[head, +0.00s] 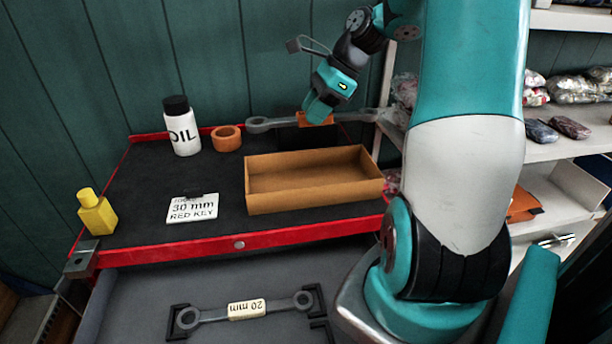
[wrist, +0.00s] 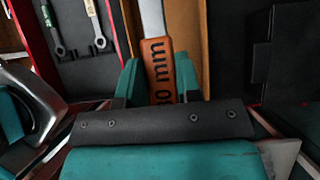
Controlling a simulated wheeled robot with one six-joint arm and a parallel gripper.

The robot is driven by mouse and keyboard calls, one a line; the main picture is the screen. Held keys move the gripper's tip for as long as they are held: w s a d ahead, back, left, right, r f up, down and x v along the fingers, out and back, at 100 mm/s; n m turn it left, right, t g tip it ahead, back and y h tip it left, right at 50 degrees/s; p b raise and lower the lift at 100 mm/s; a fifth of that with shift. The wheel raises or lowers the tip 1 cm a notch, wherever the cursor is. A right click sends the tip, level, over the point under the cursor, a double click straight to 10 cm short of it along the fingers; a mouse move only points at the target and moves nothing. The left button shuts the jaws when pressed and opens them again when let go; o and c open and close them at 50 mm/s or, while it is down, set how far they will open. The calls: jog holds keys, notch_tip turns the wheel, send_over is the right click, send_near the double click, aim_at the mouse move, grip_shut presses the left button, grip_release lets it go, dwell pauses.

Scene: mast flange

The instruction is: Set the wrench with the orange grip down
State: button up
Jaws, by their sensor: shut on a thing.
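My gripper (head: 318,112) is shut on the orange grip (head: 313,119) of a grey wrench (head: 262,124). The wrench lies roughly level, left to right, behind the cardboard box at the back of the cart top. The head view does not clearly show whether it touches anything below.
The open cardboard box (head: 313,197) stands on the red-edged black cart top (head: 140,190). An oil bottle (head: 183,130), an orange tape roll (head: 226,138) and a yellow bottle (head: 96,213) stand left. The open drawer (head: 150,275) holds a 20 mm wrench (head: 205,317). Shelves (head: 570,150) stand right.

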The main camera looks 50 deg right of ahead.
notch_tip(320, 180, down, 17)
jog(key=shift+r, duration=0.1)
dwell(0.3)
jog(key=shift+f, duration=0.2)
jog(key=o, duration=1)
jog(key=shift+o, duration=0.2)
jog(key=shift+r, duration=0.1)
